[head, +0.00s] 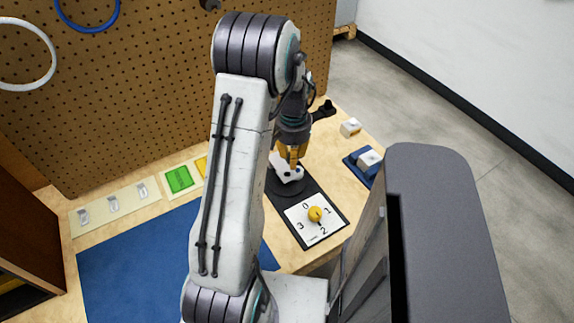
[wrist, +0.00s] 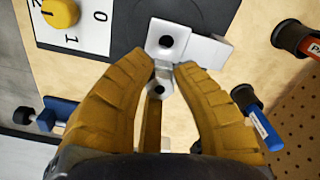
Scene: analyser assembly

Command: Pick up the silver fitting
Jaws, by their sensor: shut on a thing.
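The silver fitting (wrist: 162,75) is a small pale metal piece with a dark hole near each end. In the wrist view it sits between the yellow fingertips of my gripper (wrist: 163,67), which is shut on it. In the head view my gripper (head: 291,156) points down over the dark round base at the back of the dial panel.
A black panel with a white dial face (head: 302,230) and yellow knob (head: 315,214) lies in front. A blue fixture (head: 358,167) and white block (head: 350,127) stand to the right. A blue mat (head: 130,265) lies left; a pegboard (head: 150,90) rises behind.

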